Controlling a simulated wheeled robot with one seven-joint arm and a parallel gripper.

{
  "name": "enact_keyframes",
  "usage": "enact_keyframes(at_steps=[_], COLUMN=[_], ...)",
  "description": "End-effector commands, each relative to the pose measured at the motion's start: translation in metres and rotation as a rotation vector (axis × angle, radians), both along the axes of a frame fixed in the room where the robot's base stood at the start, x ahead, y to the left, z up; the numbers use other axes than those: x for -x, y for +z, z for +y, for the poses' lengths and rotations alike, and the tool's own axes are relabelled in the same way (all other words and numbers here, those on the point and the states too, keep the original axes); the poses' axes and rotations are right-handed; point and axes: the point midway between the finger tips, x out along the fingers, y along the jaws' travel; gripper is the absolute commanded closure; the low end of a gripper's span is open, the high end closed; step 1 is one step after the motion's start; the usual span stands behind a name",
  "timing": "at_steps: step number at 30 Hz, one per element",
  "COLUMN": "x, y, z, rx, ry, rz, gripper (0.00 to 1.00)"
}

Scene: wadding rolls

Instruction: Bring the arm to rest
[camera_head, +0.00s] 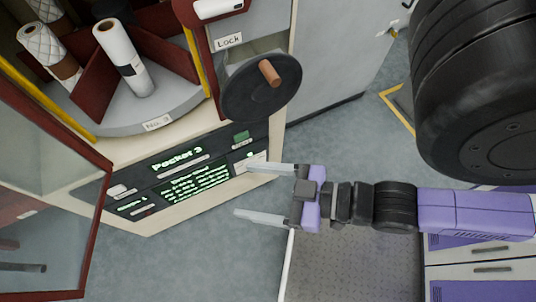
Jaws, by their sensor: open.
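My gripper (255,192) is in the middle of the view, at the end of my purple and black arm, which reaches in from the right. Its two pale grey fingers point left and are spread apart, with nothing between them. The fingers are in front of the floor and the lower right edge of the machine's display panel (180,175). I cannot tell how far they are from the panel.
Wadding rolls, one white (124,55) and one quilted (48,52), stand in a carousel with dark red dividers. A black handwheel (262,88) sticks out below the "Lock" label. A red-framed glass door (50,200) stands open at left. Grey floor (190,260) is clear below.

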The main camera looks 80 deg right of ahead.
Motion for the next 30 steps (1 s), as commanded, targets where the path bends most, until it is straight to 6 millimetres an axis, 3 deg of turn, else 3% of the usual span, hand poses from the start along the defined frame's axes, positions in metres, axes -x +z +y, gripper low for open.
enact_keyframes(at_steps=[3,6,16,24,30], x=[0.018,0.024,0.024,0.024,0.024], y=[0.005,0.007,0.010,0.046,0.049], z=[-0.001,-0.002,-0.002,-0.002,-0.002], rx=[0.003,0.005,0.005,0.005,0.005], ry=[0.013,0.017,0.017,0.017,0.017], rz=[0.013,0.014,0.013,0.013,0.013], gripper=[0.25,0.25,0.25,0.25,0.25])
